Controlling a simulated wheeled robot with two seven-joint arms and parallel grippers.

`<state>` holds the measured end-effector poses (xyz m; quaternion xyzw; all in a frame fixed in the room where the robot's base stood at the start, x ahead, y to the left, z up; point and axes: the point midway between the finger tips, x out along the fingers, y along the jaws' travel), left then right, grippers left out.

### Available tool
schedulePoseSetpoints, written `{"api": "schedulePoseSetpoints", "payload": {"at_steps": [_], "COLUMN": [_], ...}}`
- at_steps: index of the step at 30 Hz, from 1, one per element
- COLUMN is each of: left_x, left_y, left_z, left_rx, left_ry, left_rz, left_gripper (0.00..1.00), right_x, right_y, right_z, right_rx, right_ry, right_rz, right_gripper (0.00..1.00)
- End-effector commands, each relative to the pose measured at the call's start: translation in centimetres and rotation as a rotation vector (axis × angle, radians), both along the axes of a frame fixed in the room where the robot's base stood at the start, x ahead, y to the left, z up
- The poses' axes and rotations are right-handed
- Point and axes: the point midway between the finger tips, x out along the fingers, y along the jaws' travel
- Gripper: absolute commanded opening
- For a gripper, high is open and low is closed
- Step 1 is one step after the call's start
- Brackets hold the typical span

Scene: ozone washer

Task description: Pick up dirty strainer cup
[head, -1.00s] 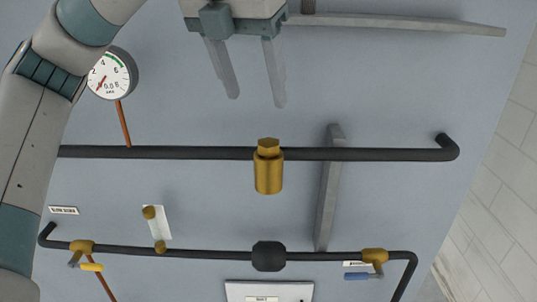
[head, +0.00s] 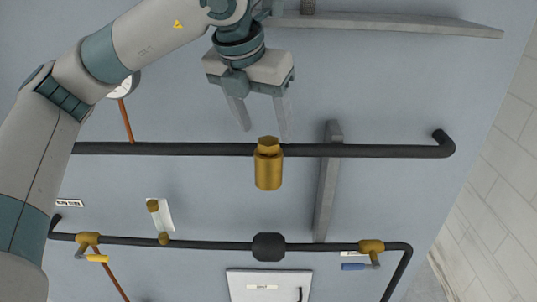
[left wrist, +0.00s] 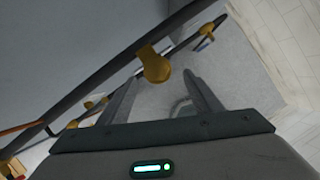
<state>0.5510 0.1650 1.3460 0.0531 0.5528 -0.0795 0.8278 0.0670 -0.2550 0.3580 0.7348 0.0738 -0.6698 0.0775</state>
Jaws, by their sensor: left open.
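A brass strainer cup (head: 268,168) hangs from the upper dark pipe, with a hex-shaped brass part above it on the pipe. It also shows in the left wrist view (left wrist: 156,67), ahead of and between the fingers. My left gripper (head: 263,128) is open and empty, with its fingers pointing down just above the brass part in the head view. The gap between the fingers and the cup is hard to judge. In the left wrist view the two fingers (left wrist: 158,85) are spread apart. My right gripper is not in view.
The upper dark pipe (head: 370,151) runs across the panel. A grey upright bar (head: 328,190) stands right of the cup.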

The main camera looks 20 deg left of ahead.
Motion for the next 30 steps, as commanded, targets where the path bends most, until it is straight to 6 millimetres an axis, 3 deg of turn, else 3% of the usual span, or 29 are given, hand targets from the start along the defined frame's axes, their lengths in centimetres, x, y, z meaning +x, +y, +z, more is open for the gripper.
{"api": "schedulePoseSetpoints", "payload": {"at_steps": [13,18,30], "left_x": [1.7,2.1,2.1], "left_y": [0.3,0.2,0.2], "left_z": [-3.5,-4.6,-4.6], "left_rx": [0.001,0.000,0.000], "left_ry": [0.004,0.002,0.001], "left_rz": [0.000,0.000,0.000], "left_gripper": [0.59,0.59,0.59], "right_x": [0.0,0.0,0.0], "right_y": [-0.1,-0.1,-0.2], "right_z": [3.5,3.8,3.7], "right_rx": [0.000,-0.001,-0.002], "right_ry": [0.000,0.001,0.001], "right_rz": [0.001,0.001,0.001], "right_gripper": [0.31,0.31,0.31]}}
